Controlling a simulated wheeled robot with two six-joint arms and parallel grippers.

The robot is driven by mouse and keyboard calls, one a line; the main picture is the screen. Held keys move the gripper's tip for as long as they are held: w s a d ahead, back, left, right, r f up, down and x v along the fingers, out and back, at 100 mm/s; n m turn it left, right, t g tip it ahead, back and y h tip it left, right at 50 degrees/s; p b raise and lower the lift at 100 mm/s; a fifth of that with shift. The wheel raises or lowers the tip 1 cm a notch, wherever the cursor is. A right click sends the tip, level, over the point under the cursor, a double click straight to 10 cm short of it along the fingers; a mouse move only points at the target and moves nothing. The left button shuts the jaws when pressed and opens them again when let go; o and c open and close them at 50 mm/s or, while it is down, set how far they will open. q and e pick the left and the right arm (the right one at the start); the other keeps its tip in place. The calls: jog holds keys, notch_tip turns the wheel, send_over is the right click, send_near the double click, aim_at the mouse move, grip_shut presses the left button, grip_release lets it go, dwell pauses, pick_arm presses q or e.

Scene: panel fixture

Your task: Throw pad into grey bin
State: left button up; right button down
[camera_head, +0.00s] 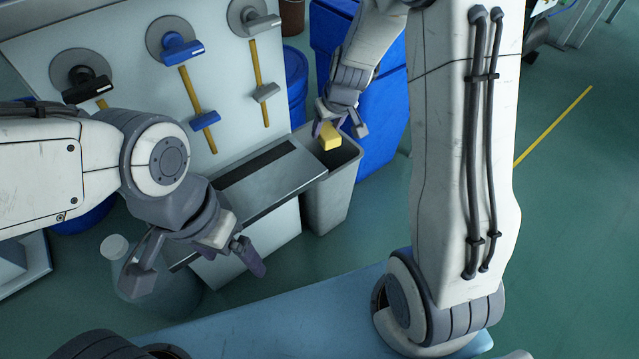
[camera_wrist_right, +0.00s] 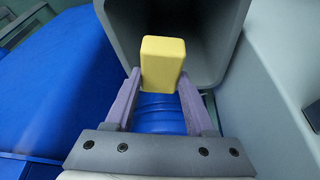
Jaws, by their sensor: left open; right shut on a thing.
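A yellow pad (camera_head: 329,137) is in my right gripper (camera_head: 341,126), above the opening of the grey bin (camera_head: 327,201). In the right wrist view the pad (camera_wrist_right: 163,62) sits between the two fingertips of the right gripper (camera_wrist_right: 162,84), with the bin's opening (camera_wrist_right: 226,45) behind it. The right gripper is shut on the pad. My left gripper (camera_head: 203,268) is open and empty, in front of the panel's ledge at the lower left.
Blue bins (camera_head: 376,120) stand behind and right of the grey bin. A white panel (camera_head: 130,60) with several handles on discs is at the left, with a ledge (camera_head: 262,185) beside the grey bin. A clear jug (camera_head: 160,285) is behind my left gripper.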

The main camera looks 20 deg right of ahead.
notch_tip(320, 180, down, 2)
jog(key=shift+f+b, duration=0.25)
jog(key=shift+b, duration=0.45)
pick_arm(q)
notch_tip(320, 180, down, 2)
jog(key=shift+f, duration=0.1)
pick_arm(e)
jog(key=shift+c, duration=0.8)
grip_release()
jog(key=shift+r, duration=0.15)
jog(key=p+v, duration=0.6)
jog(key=v, duration=0.3)
jog(key=shift+s+r, duration=0.1)
jog(key=shift+r, duration=0.2)
pick_arm(q)
notch_tip(320, 180, up, 6)
jog(key=shift+r, duration=0.2)
pick_arm(e)
jog(key=shift+s+r, duration=0.25)
jog(key=shift+r, duration=0.05)
